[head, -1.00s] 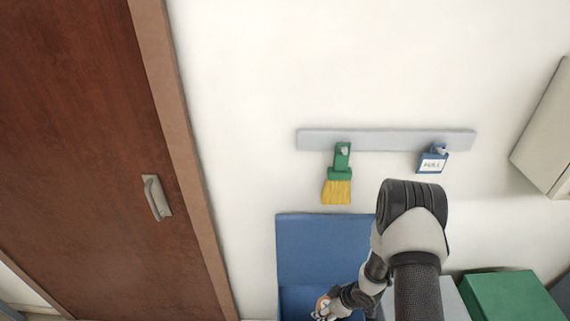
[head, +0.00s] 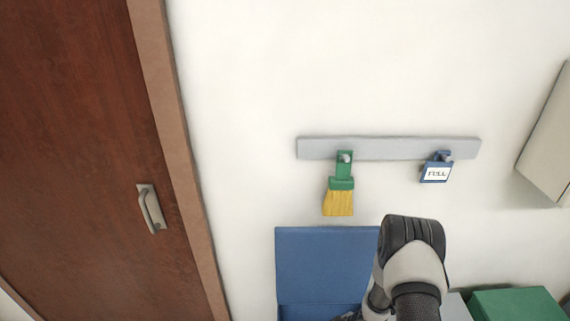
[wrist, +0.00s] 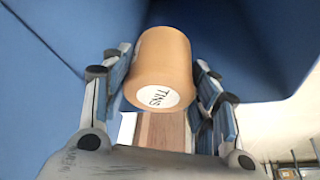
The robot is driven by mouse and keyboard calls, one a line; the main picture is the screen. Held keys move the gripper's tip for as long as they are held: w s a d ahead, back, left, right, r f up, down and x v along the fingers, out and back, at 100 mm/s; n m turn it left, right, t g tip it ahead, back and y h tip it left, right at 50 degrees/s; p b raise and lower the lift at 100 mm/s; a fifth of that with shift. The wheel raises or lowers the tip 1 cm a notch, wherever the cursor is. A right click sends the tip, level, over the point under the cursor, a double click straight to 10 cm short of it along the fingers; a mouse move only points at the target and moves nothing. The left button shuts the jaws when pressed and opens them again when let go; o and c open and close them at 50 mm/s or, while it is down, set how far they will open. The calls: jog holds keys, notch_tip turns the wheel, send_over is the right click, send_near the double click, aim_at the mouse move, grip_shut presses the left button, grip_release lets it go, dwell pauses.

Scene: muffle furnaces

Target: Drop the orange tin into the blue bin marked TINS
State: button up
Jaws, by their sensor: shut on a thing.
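My gripper (wrist: 162,82) is shut on the orange tin (wrist: 163,58), which sits between its two fingers in the wrist view. A round white label reading TINS shows on the tin's near end. Blue walls of the bin (wrist: 237,40) surround the tin on both sides and behind it in the wrist view. In the head view the blue bin (head: 325,262) shows as an upright blue panel against the wall. My arm stands in front of its right side. My gripper and the tin are out of the head view, below its lower edge. No TINS marking shows on the bin itself.
A grey rail (head: 390,149) on the wall holds a green brush (head: 340,190) with yellow bristles and a blue tag (head: 436,173) reading FULL. A green box (head: 518,304) is at lower right. A brown door (head: 80,160) is at left.

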jog(key=o, duration=1.2)
jog(key=shift+c, duration=0.2)
jog(key=shift+r, duration=0.1)
